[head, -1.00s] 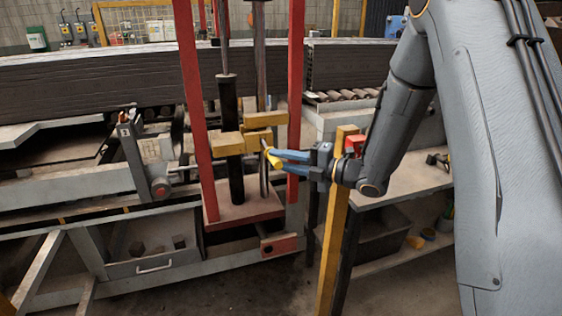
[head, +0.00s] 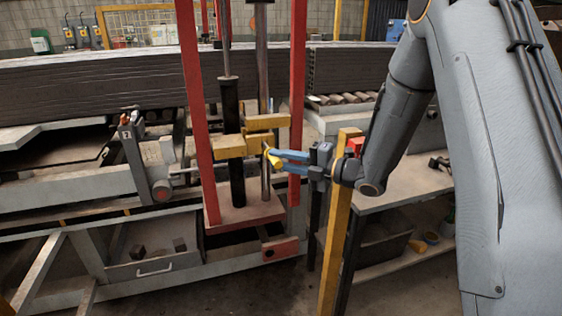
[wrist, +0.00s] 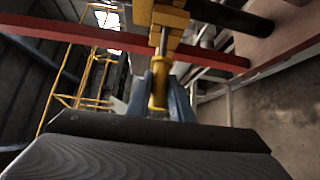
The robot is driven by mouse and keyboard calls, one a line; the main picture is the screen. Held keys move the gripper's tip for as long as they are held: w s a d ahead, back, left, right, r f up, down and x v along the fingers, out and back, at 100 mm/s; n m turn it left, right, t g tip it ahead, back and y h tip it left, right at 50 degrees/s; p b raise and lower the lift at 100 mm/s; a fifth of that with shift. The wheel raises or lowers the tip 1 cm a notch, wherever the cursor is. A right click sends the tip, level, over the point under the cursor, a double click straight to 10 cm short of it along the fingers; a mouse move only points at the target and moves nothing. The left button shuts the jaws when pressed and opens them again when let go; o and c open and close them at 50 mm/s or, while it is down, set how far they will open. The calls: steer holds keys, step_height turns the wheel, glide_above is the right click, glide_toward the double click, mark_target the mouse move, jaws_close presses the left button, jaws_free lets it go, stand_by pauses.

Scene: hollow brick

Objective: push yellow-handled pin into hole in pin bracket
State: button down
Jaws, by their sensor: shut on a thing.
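The pin's yellow handle (head: 274,160) is held between the blue fingers of my gripper (head: 274,156). In the wrist view the handle (wrist: 158,88) stands between the two fingers (wrist: 162,95). A short grey length of pin shaft (wrist: 163,42) shows between the handle and the yellow pin bracket (wrist: 160,16). The yellow bracket (head: 230,147) is on the red frame in the head view, just left of the fingertips. The pin's tip and the hole are hidden, so I cannot tell how deep the tip sits.
Red uprights (head: 297,90) stand on both sides of the bracket, one close behind my fingers. A dark vertical cylinder (head: 232,120) and a grey rod (head: 263,70) run beside it. A yellow post (head: 338,220) stands below my wrist, with a grey bench (head: 410,200) to the right.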

steer(key=shift+w+a+b, duration=0.3)
steer(key=shift+w+b, duration=0.15)
steer(key=shift+w, duration=0.55)
steer(key=shift+w+a+b, duration=0.25)
steer(key=shift+w+b, duration=0.2)
steer(key=shift+w, duration=0.5)
stand_by(0.6)
steer(key=c, duration=1.5)
jaws_free()
